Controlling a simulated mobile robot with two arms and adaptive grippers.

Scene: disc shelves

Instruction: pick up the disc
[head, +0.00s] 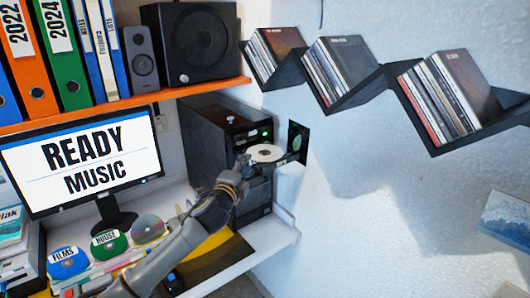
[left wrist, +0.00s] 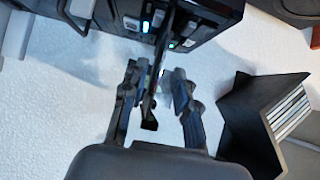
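A silver-white disc (head: 265,153) sits at the front of the black computer tower (head: 222,140), apparently on its pulled-out tray. My left gripper (head: 243,164) is at the disc's near left edge in the head view. In the left wrist view, the two fingers of my left gripper (left wrist: 154,82) stand apart, one on each side of a thin dark edge that juts from the tower (left wrist: 200,15). Gaps show between fingers and edge. I cannot tell the disc from the tray there. My right gripper is in neither view.
Discs marked FILMS (head: 68,263) and HOUSE (head: 109,243) and an unmarked one (head: 148,229) lie on the desk left of my arm. A monitor (head: 82,160) stands behind. Zigzag wall shelves (head: 375,85) with cases are at right; a speaker (head: 190,42) is above.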

